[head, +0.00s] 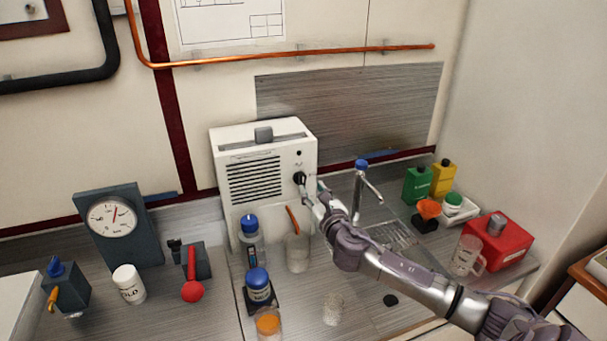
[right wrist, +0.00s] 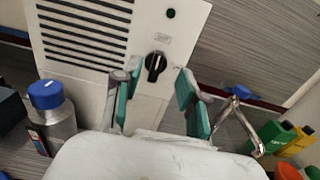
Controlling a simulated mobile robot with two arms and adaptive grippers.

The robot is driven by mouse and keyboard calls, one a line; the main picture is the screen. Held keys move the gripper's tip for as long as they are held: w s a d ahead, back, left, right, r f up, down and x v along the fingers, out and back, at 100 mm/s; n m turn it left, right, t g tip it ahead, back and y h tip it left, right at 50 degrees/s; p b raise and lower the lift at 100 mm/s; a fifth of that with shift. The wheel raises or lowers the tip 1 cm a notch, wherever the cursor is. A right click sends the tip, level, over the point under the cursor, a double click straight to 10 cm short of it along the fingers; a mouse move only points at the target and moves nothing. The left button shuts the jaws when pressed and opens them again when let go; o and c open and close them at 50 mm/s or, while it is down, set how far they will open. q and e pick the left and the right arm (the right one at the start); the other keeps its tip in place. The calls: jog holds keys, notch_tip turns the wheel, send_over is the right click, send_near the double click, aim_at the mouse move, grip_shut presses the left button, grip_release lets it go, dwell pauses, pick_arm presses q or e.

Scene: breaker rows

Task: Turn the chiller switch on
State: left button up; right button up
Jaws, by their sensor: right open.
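The chiller (head: 222,160) is a white box with a dark slotted grille at the back of the counter. Its switch (head: 299,178) is a black rotary knob on the right of the front face. In the right wrist view the knob (right wrist: 155,66) stands nearly upright on the slanted picture, with a small label above it. My right gripper (head: 313,190) is in front of the knob, just right of it in the head view. Its fingers are open and empty, one on each side of the knob in the right wrist view; contact cannot be told. My left gripper is out of view.
A tap (head: 357,195) stands close right of my right gripper. Blue-capped bottles (head: 258,291) and a glass beaker (head: 297,253) stand below the chiller. A gauge box (head: 143,235) and red-handled device (head: 192,289) are left. Green and yellow bottles (head: 418,186) are right.

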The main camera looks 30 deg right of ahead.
aim_at(303, 177)
jog(key=p+x, duration=0.1)
jog(key=x, duration=0.6)
jog(key=shift+w+d, duration=0.1)
jog(key=shift+w, duration=0.2)
grip_shut()
